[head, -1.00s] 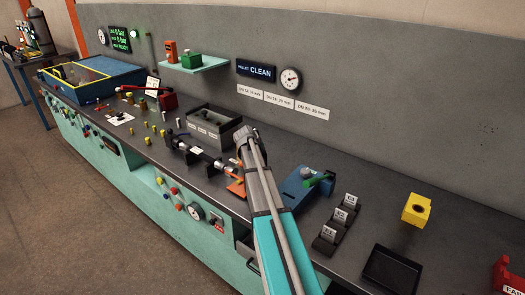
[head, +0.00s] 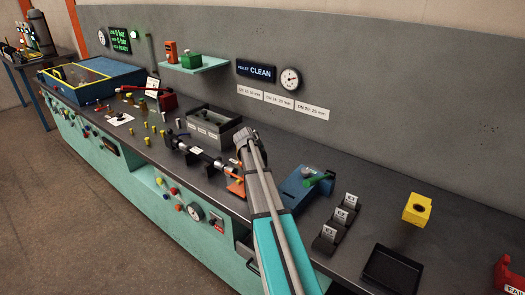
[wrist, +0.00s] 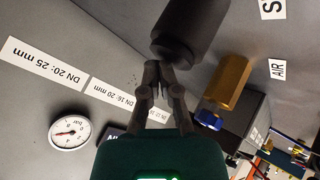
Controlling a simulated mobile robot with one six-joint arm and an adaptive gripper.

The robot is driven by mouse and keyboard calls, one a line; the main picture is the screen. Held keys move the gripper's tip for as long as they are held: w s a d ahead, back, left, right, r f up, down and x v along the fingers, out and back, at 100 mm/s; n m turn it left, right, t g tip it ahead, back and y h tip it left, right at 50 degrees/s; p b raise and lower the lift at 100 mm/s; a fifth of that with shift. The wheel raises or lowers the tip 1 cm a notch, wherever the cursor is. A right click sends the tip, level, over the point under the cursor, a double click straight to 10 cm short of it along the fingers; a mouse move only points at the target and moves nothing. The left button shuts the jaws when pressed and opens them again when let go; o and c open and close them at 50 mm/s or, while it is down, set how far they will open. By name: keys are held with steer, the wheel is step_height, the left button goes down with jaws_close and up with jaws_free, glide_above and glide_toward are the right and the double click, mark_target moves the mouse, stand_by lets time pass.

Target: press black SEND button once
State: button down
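In the wrist view, my gripper (wrist: 158,68) has its two fingertips together with nothing between them. A thick black cylinder (wrist: 195,25) is right beside the tips, at the top of the picture. I cannot tell whether the tips touch it. A white label (wrist: 272,8) cut off by the top edge shows only a letter S, so the word SEND is not readable and I cannot confirm which part is the button. In the head view, my arm's end hangs over the middle of the bench and its fingers are hidden.
A brass-coloured fitting (wrist: 230,82) with a blue part stands near an AIR label (wrist: 278,69). In the head view, a grey open box (head: 213,125), a blue fixture (head: 305,188) and a black tray (head: 391,270) are on the bench. The grey wall carries a gauge (head: 290,78).

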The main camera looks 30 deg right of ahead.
steer(key=shift+s+d+r+p, duration=0.15)
steer(key=shift+r+p, duration=0.15)
steer(key=shift+p, duration=0.15)
stand_by(0.3)
steer(key=shift+r+p, duration=0.45)
steer(key=shift+p, duration=0.05)
step_height(320, 180, up, 5)
steer(key=p, duration=0.5)
steer(key=shift+f, duration=0.1)
stand_by(0.6)
